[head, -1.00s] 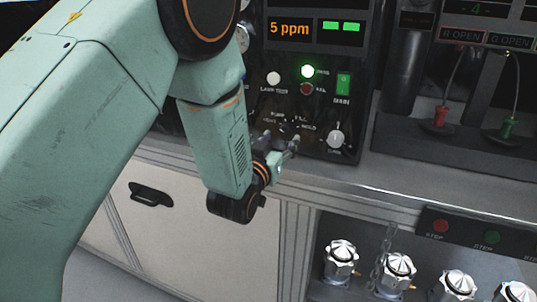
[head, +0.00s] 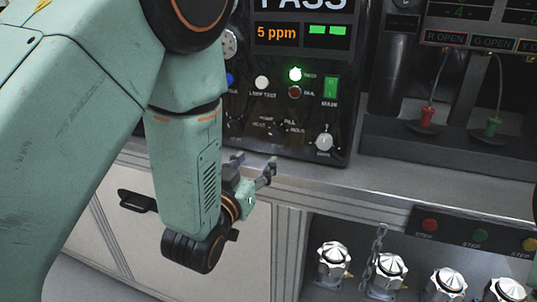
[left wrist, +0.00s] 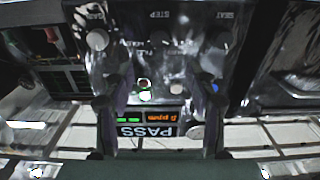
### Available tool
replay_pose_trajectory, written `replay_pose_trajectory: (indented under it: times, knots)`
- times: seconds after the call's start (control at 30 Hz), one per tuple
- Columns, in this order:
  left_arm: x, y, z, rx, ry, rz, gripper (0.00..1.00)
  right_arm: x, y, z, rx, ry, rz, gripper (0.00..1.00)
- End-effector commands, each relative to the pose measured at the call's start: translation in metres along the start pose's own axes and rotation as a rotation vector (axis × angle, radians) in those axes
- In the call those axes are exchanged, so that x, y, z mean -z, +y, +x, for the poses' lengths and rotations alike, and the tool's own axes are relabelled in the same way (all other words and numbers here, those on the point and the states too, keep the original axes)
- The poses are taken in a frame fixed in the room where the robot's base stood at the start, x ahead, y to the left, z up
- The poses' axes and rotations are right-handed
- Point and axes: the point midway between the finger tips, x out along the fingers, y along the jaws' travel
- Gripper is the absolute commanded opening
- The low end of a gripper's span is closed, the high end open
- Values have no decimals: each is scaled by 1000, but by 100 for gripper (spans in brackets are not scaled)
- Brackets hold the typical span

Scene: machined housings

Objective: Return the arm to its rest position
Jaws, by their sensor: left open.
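My left arm comes in from the left of the head view, bent down at the elbow. Its gripper (head: 254,166) is open and empty, in front of the counter edge and below the black control panel (head: 255,110). It is apart from the panel's knobs. In the left wrist view the two fingers (left wrist: 158,90) stand wide apart with nothing between them, and the panel appears upside down beyond them. My right gripper is not in view.
The panel's screen (head: 300,35) reads PASS and 5 ppm, with a green lamp (head: 295,74) lit. The counter edge (head: 370,190) runs below it. Several silver-capped fittings (head: 388,268) stand on a lower shelf at right. A cabinet with a black handle (head: 137,201) is behind the arm.

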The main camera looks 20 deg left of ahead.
Motion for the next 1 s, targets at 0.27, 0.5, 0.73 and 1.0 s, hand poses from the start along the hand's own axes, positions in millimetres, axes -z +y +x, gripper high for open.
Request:
replay_pose_trajectory:
  times: [0.27, 0.5, 0.73, 1.0]
  knots:
    - [-30, -2, -4, 8, -139, 29, 57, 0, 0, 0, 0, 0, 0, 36]
    - [-166, -17, -69, 32, -638, 50, 57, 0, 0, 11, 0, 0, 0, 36]
    - [-277, -24, -173, 37, -1063, 31, 57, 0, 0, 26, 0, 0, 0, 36]
    - [-364, -25, -308, 47, -1465, -26, 57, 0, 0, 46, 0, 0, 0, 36]
